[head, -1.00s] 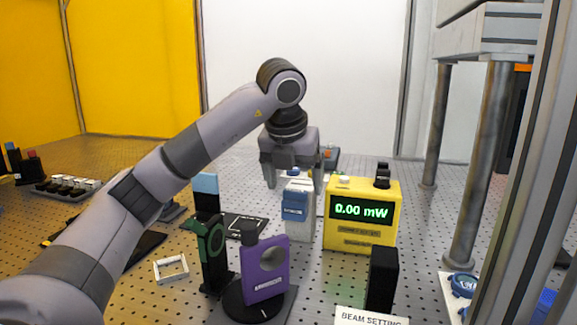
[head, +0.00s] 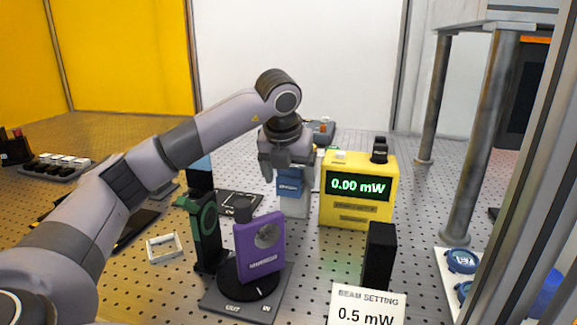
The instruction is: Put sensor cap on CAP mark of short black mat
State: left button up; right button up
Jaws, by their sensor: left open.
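A blue sensor cap (head: 289,183) sits on the front of a pale upright sensor block (head: 294,207), left of the yellow meter. My left gripper (head: 287,175) is open above and around the top of the block, with its fingers at either side. It hides the top of the block, and I cannot tell if it touches the cap. My right gripper is not in view.
A yellow power meter (head: 342,213) reads 0.00 mW. A green mount (head: 207,236), a purple plate (head: 260,247) on a black disc and a black post (head: 380,256) stand in front. A white frame (head: 165,247) lies left. Metal posts (head: 481,140) rise at right.

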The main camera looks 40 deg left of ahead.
pick_arm(q)
jog(key=c, duration=1)
jog(key=shift+r+p, duration=2.75)
jog(key=shift+r, duration=0.4)
jog(key=shift+c, duration=0.2)
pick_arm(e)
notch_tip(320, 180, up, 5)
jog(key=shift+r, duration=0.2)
